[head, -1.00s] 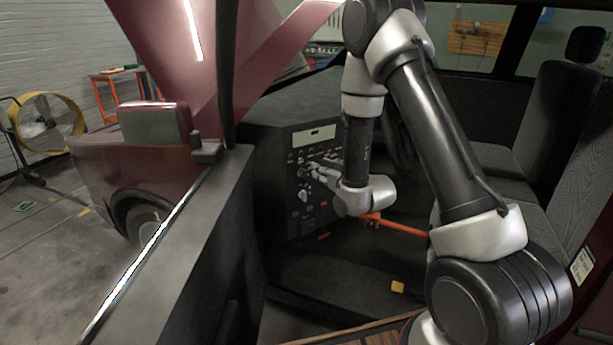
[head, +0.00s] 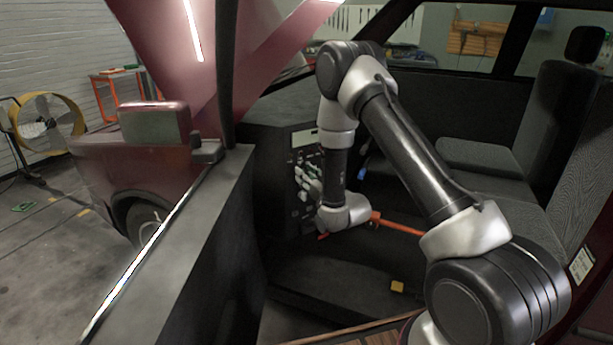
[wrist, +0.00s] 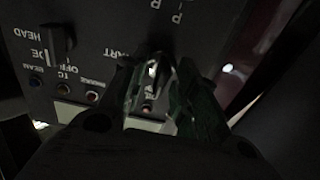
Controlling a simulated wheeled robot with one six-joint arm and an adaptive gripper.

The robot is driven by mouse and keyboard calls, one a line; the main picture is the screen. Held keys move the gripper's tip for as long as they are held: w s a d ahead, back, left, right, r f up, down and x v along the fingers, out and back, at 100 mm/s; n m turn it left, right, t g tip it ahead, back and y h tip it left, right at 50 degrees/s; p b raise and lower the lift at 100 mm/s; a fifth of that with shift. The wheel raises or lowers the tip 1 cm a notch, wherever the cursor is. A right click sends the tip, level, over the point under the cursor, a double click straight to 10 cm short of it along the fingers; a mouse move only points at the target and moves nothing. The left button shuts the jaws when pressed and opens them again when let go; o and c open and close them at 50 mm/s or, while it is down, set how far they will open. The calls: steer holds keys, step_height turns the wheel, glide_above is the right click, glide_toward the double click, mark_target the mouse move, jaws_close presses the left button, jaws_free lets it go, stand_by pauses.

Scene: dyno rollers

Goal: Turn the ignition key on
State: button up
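My gripper (head: 306,182) is at the dark control panel (head: 305,142) inside the car, pointing left into it. In the wrist view my gripper's two fingers (wrist: 158,72) reach the panel (wrist: 92,30) and straddle a small pale upright piece (wrist: 153,68), which looks like the ignition key or its switch. Upside-down lettering ending in "ART" is beside it. The fingers show apart at their bases, but their tips are dark, and I cannot tell whether they touch the piece. The key cannot be made out in the head view.
A switch knob (wrist: 48,52) and several small round buttons (wrist: 92,96) are near my fingers on the panel. An orange bar (head: 400,227) runs below my wrist. The car door (head: 180,235) is at left and the seats (head: 490,175) are at right.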

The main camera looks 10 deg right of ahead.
jaws_close()
steer(key=shift+m, duration=0.3)
steer(key=m, duration=0.3)
steer(key=shift+d+m, duration=0.1)
steer(key=shift+m, duration=0.3)
steer(key=shift+d+m, duration=0.1)
steer(key=shift+m, duration=2.1)
jaws_free()
